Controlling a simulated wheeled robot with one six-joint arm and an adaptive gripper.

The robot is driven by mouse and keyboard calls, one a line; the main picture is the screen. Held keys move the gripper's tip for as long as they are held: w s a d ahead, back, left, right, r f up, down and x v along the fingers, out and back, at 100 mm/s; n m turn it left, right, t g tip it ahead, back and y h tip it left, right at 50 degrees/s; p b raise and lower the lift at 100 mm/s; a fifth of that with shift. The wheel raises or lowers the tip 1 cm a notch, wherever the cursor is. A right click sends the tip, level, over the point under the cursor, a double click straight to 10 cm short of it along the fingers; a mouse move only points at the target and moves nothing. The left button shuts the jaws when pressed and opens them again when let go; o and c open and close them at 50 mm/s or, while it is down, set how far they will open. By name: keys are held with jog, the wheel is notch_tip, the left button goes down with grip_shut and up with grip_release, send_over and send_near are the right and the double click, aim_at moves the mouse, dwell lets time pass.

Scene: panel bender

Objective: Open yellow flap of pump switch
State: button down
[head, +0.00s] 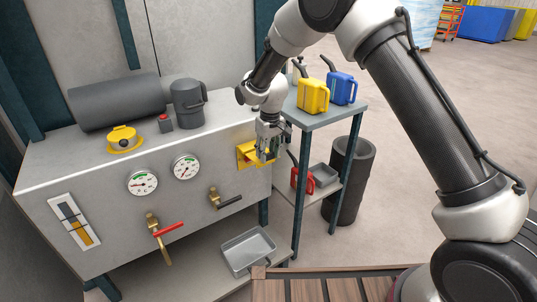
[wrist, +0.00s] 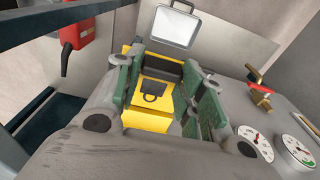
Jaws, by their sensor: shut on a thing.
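The pump switch's yellow housing (head: 243,155) is on the front face of the grey cabinet, near its right end. My gripper (head: 266,151) is right at it and hides its right part. In the wrist view, the yellow flap (wrist: 149,117) with a dark padlock mark lies between the green-padded fingers of my gripper (wrist: 158,88). The fingers are shut on the flap from both sides. A small reddish patch shows inside the housing in the head view. How far the flap is swung is hard to tell.
Two gauges (head: 186,167), a red-handled valve (head: 168,229) and a black-handled valve (head: 226,201) sit left of the switch. A shelf stand (head: 327,116) with yellow (head: 313,96) and blue cans (head: 341,88) stands close on the right. A grey tray (head: 248,250) lies below.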

jog(key=shift+w+a+r, duration=0.15)
jog(key=shift+w+r, duration=0.1)
jog(key=shift+w, duration=0.05)
jog(key=c, duration=1)
grip_release()
jog(key=shift+f, duration=0.1)
jog(key=shift+o, duration=0.6)
jog(key=shift+s, duration=0.1)
notch_tip(320, 180, up, 12)
jog(key=s, duration=0.1)
jog(key=shift+d, duration=0.35)
jog(key=shift+f, duration=0.1)
